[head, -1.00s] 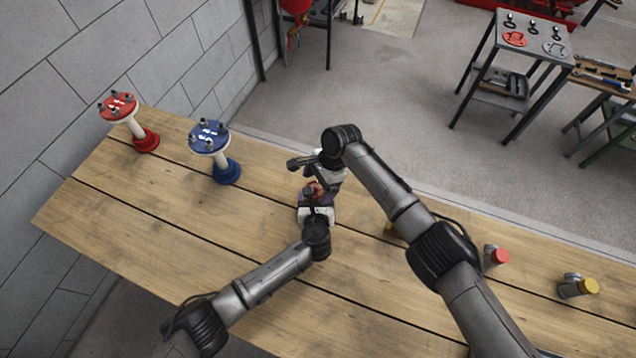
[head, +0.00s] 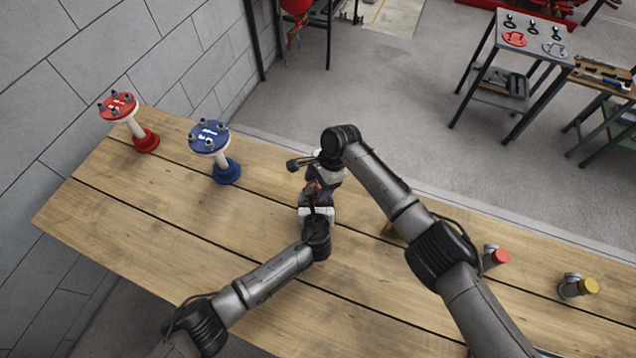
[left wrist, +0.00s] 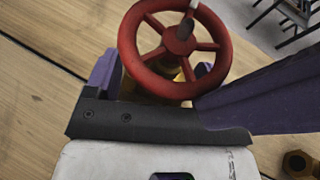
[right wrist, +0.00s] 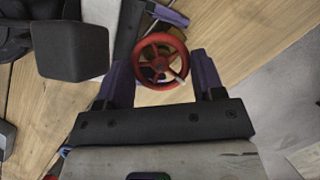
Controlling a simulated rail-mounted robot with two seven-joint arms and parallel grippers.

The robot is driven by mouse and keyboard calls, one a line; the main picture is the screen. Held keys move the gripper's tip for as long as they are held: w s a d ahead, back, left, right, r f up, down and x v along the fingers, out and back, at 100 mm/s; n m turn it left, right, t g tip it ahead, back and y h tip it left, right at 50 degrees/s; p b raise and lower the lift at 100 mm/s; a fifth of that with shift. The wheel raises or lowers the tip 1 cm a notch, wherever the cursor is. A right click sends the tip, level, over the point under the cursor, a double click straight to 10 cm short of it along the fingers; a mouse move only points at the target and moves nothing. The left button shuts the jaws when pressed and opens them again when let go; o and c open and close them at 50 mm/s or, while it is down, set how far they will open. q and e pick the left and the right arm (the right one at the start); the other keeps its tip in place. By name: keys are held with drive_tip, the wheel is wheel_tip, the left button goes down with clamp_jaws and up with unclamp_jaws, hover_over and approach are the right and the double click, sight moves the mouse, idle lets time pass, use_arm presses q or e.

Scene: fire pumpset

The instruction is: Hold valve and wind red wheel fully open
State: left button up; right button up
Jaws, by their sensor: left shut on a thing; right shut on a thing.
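The red wheel (left wrist: 175,48) sits on a brass valve (left wrist: 165,82), which is mostly hidden beneath it in the left wrist view. My left gripper (left wrist: 150,88) is shut on the valve, its purple fingers on either side below the wheel. The wheel also shows in the right wrist view (right wrist: 160,60), between the purple fingers of my right gripper (right wrist: 162,68), which is shut on it. A small pale handle stands out from the rim. In the head view my left gripper (head: 316,205) and right gripper (head: 322,176) meet above the table and largely hide the valve.
The wooden table (head: 130,210) bears a blue flange stand (head: 211,140) and a red flange stand (head: 122,108) at the left. A red-capped fitting (head: 495,257) and a yellow-capped fitting (head: 578,287) stand at the right. The table's left front is clear.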

drive_tip(key=n+g, duration=0.1)
drive_tip(key=n, duration=0.2)
drive_tip(key=shift+w+a+n+h, duration=0.1)
drive_tip(key=shift+a+n+h, duration=0.05)
drive_tip(key=shift+n+h, duration=0.2)
drive_tip(key=shift+w+n+g+h, duration=0.1)
drive_tip(key=shift+n+g+h, duration=0.45)
drive_tip(key=shift+n, duration=1.4)
drive_tip(key=o, duration=0.9)
drive_tip(key=shift+o, duration=0.2)
drive_tip(key=a+v, duration=0.1)
drive_tip(key=v, duration=0.6)
drive_tip(key=shift+d+r, duration=0.3)
drive_tip(key=shift+d, duration=0.05)
